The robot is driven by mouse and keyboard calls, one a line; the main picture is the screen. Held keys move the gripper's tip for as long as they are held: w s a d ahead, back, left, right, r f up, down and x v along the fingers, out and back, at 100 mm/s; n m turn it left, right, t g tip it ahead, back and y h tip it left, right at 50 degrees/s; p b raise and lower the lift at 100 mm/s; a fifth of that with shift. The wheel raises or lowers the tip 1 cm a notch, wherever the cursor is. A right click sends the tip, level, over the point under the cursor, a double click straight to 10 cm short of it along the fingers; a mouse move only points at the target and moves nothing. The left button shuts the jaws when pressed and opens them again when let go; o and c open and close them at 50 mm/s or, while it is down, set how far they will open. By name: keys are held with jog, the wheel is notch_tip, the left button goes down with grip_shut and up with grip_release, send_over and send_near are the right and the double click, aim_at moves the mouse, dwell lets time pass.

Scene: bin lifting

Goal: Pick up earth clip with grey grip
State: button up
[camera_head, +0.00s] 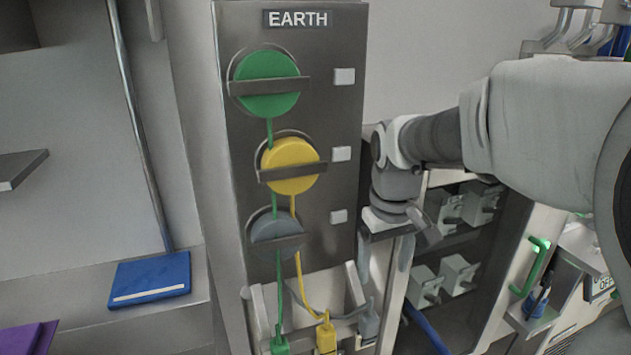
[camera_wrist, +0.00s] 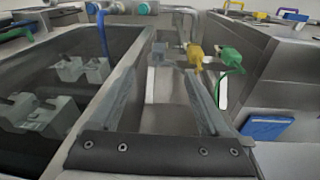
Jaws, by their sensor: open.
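The earth clip with grey grip (camera_head: 368,322) sits at the right end of a row of clips at the foot of the EARTH panel. In the wrist view the grey clip (camera_wrist: 160,53) lies ahead, between the fingertips' lines. My gripper (camera_head: 384,262) is open and empty, above the grey clip and apart from it. In the wrist view its two fingers (camera_wrist: 161,76) are spread. The yellow clip (camera_head: 326,337) and green clip (camera_head: 279,345) stand to the left of the grey one. A grey cable runs to the grey clip.
The EARTH panel (camera_head: 341,115) carries green (camera_head: 267,92), yellow (camera_head: 291,168) and grey (camera_head: 276,236) reels. Green and yellow cables hang down to their clips. An open compartment with grey blocks (camera_head: 460,272) is right of my gripper. A blue book-like object (camera_head: 150,279) lies on the left shelf.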

jog(key=g, duration=0.1)
send_over(370, 315)
notch_tip(370, 315, down, 4)
jog(key=shift+n, duration=0.3)
jog(key=f+b, duration=0.2)
jog(key=f, duration=1)
jog(key=shift+s, duration=0.2)
jog(key=shift+w+f+b, duration=0.15)
jog(key=shift+f+b, duration=0.45)
jog(key=shift+f, duration=2.35)
grip_shut()
